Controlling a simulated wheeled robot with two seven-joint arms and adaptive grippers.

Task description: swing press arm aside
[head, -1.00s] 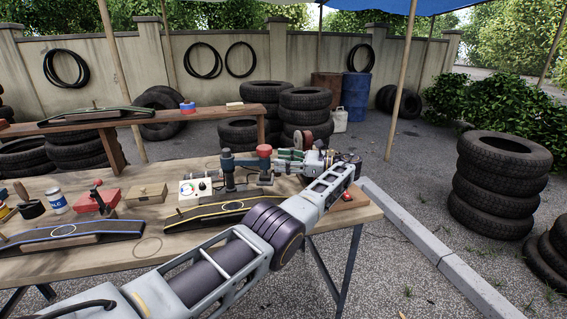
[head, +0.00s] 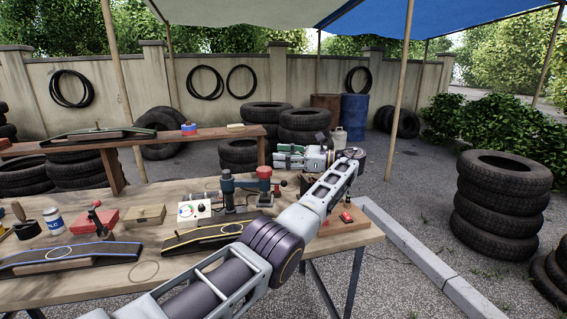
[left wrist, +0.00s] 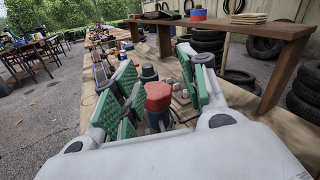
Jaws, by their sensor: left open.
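The press stands on the workbench (head: 110,274) in the head view. It has a dark blue-grey post (head: 227,187) and a red-capped head (head: 264,172), with the press arm (head: 245,184) running between them. My left gripper (head: 276,156) is open and empty, above the red cap and slightly to its right. Its green pads show in the left wrist view (left wrist: 158,85), with the red cap (left wrist: 158,96) seen in the gap between them. I cannot tell whether either pad touches it. My right gripper is not in view.
A white box with a dial (head: 193,211) stands left of the post. A yellow-edged black board (head: 205,238) lies in front. A wooden box (head: 145,216) and a red tool (head: 96,219) are farther left. A raised shelf (head: 225,137) is behind the bench.

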